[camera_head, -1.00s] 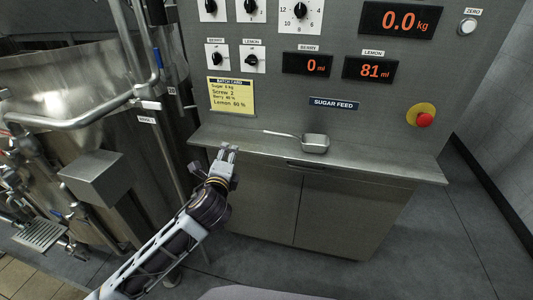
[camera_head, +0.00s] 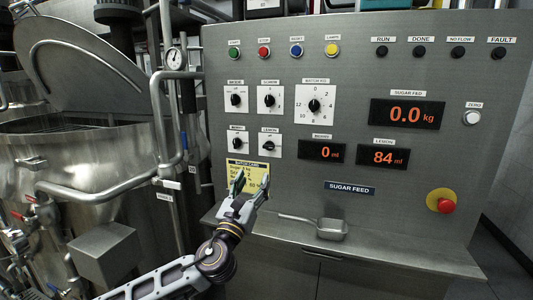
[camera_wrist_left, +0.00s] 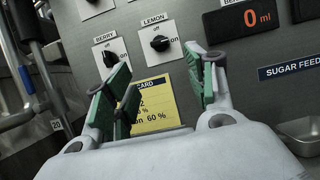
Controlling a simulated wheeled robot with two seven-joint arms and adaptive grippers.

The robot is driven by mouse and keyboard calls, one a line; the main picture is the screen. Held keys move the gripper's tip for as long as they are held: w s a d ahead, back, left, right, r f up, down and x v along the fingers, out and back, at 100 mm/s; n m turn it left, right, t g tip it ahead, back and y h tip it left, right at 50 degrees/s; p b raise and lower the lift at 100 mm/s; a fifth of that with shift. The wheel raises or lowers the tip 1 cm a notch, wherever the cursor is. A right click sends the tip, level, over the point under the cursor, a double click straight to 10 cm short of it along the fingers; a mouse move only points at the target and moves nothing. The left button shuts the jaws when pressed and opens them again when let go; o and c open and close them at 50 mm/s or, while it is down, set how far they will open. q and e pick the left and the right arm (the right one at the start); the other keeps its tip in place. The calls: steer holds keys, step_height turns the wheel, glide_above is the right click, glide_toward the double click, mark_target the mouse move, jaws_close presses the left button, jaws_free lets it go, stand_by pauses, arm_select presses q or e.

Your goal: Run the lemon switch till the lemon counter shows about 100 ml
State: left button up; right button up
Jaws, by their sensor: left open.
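The lemon switch (camera_head: 268,145) is a black knob on a white plate, and its handle lies sideways toward the "on" mark. It also shows in the left wrist view (camera_wrist_left: 160,43). The lemon counter (camera_head: 383,157) reads 84 ml in orange digits. My left gripper (camera_head: 251,184) is open and empty, below the lemon switch and in front of the yellow batch card (camera_head: 234,170). In the left wrist view its green-padded fingers (camera_wrist_left: 162,85) stand apart, below and clear of the knob. My right gripper is not in view.
The berry switch (camera_head: 237,145) sits just left of the lemon switch, and the berry counter (camera_head: 322,151) reads 0 ml. A metal scoop (camera_head: 330,229) lies on the ledge. A red stop button (camera_head: 445,205) is at the right. Vessel pipes stand close on the left.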

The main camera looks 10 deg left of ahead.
arm_select(q)
steer(key=shift+w, duration=0.15)
stand_by(0.3)
glide_toward(269, 146)
steer(key=f+x, duration=0.1)
steer(key=x, duration=0.7)
steer(key=shift+w+a, duration=0.25)
steer(key=shift+w, duration=0.15)
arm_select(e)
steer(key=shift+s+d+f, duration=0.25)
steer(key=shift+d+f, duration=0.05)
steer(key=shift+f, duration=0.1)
arm_select(q)
steer(key=c, duration=1)
